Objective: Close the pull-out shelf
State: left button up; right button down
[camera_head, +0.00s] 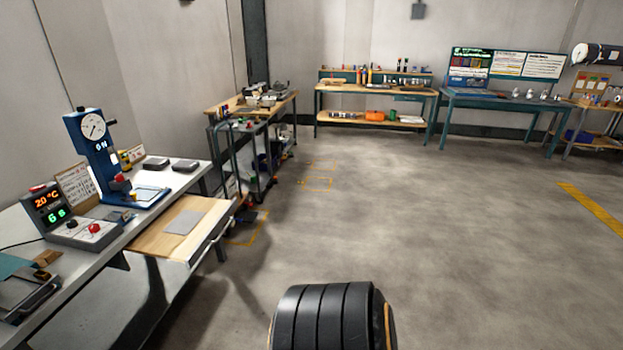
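The pull-out shelf (160,238) is a light wooden board with a grey front edge and a handle bar along its right side. It sticks out to the right from under the grey workbench top (115,226), so it stands open.
A blue press with a dial (95,150) and a control box with red digits (55,213) stand on the workbench. A cluttered wooden-topped bench (226,105) stands beyond it. More benches line the back wall. The floor (430,230) right of the shelf is clear.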

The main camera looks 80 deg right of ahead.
aim_at(182, 232)
jog(key=z, duration=1.8)
